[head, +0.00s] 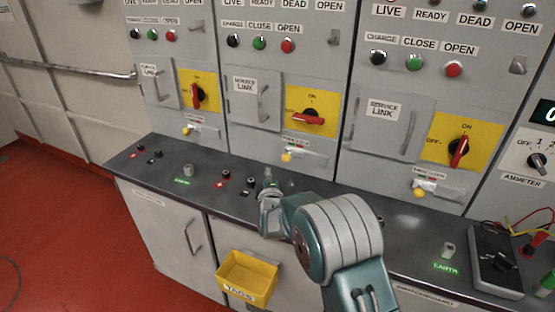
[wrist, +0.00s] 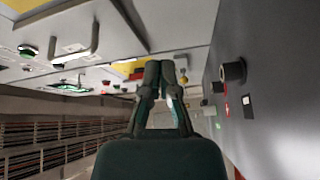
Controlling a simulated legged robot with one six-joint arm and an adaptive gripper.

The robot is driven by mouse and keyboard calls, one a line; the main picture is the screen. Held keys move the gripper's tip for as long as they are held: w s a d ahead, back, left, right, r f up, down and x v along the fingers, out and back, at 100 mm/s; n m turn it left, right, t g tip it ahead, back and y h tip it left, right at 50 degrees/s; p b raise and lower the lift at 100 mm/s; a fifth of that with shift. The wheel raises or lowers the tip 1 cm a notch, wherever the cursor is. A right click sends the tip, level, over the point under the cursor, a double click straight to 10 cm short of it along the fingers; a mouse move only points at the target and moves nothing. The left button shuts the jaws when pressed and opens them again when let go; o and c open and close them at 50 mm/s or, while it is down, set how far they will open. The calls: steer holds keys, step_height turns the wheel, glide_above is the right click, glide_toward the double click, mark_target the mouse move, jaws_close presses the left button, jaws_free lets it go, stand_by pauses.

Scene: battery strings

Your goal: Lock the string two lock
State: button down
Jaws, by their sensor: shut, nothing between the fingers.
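Three cabinet panels stand side by side, and I take the middle one as string two. Its red switch handle (head: 308,119) lies roughly level on a yellow plate (head: 325,97); the left and right handles stand upright or tilted. Below it a small yellow lock piece (head: 287,157) sits at the left of a pale latch fitting (head: 311,156). My gripper (head: 268,178) is over the bench, below and left of that lock piece and apart from it. In the wrist view my gripper (wrist: 166,64) has its fingertips together and holds nothing. Whether the lock is engaged is too small to tell.
The dark bench (head: 400,215) runs below the panels, with terminals and a plug-like post (head: 188,170). A yellow bin (head: 247,276) hangs at its front. A dark meter box (head: 496,262) with leads lies at the right. Similar yellow lock pieces sit under the left (head: 186,131) and right (head: 419,191) switches.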

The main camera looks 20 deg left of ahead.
mark_target(287, 159)
steer(key=x, duration=0.8)
steer(key=shift+w+a, duration=0.1)
steer(key=shift+w, duration=0.45)
steer(key=shift+w+d+f, duration=0.1)
steer(key=shift+d+f, duration=0.05)
steer(key=shift+d, duration=0.85)
steer(key=shift+d+f, duration=0.2)
steer(key=shift+d, duration=0.75)
steer(key=shift+d, duration=0.1)
steer(key=shift+d, duration=1.7)
steer(key=shift+a+r, duration=0.1)
steer(key=shift+r, duration=0.05)
